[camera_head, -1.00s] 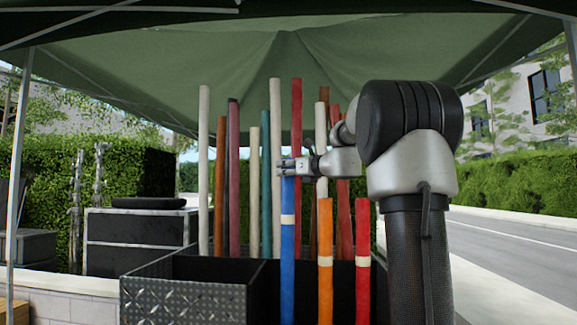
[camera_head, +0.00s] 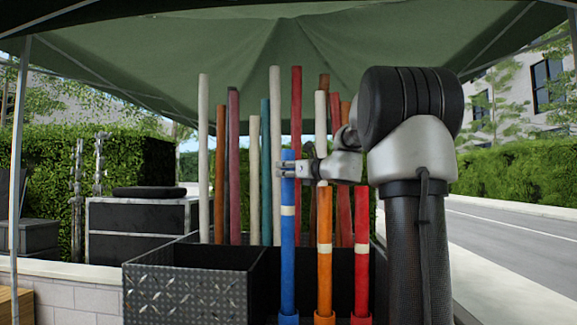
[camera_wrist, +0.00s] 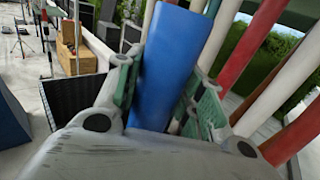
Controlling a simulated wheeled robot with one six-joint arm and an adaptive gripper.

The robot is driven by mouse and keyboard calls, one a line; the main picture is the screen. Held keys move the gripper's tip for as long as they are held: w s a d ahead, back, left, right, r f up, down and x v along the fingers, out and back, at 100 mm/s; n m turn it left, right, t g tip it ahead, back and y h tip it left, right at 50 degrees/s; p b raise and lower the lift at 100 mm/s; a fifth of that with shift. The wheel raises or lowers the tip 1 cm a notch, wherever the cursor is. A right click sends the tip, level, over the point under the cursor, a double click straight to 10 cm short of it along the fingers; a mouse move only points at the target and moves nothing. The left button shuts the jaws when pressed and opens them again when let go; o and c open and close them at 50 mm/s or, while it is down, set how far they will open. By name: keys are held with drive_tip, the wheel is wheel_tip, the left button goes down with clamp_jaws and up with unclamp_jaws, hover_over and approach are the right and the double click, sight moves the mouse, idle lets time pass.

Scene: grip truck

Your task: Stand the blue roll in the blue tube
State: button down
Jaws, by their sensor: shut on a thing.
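The blue roll (camera_head: 288,245) stands upright, with a cream band around it. My gripper (camera_head: 288,169) is shut on it near its top end, and a short piece of roll shows above the fingers. In the wrist view the blue roll (camera_wrist: 170,70) lies between both finger pads. The blue tube (camera_head: 288,319) shows at the bottom edge of the head view, directly under and in line with the roll. The roll's lower end meets the tube's mouth there; how deep it sits inside I cannot tell.
An orange roll (camera_head: 325,270) and a red roll (camera_head: 362,270) stand in tubes close to the right. Several tall rolls stand behind, including a teal one (camera_head: 265,170). A dark metal box (camera_head: 185,295) with an open top lies to the left.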

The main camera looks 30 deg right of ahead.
sight(293, 197)
drive_tip(key=shift+w+d+f, duration=0.1)
drive_tip(key=shift+d+f, duration=0.05)
drive_tip(key=shift+f, duration=4.6)
drive_tip(key=c, duration=1.2)
unclamp_jaws()
drive_tip(key=o, duration=0.3)
drive_tip(key=shift+w, duration=0.25)
drive_tip(key=shift+o, duration=0.4)
drive_tip(key=shift+s+r, duration=0.1)
drive_tip(key=shift+r, duration=0.1)
drive_tip(key=shift+s, duration=0.3)
drive_tip(key=s+d, duration=0.2)
drive_tip(key=s, duration=0.9)
drive_tip(key=shift+s, duration=0.15)
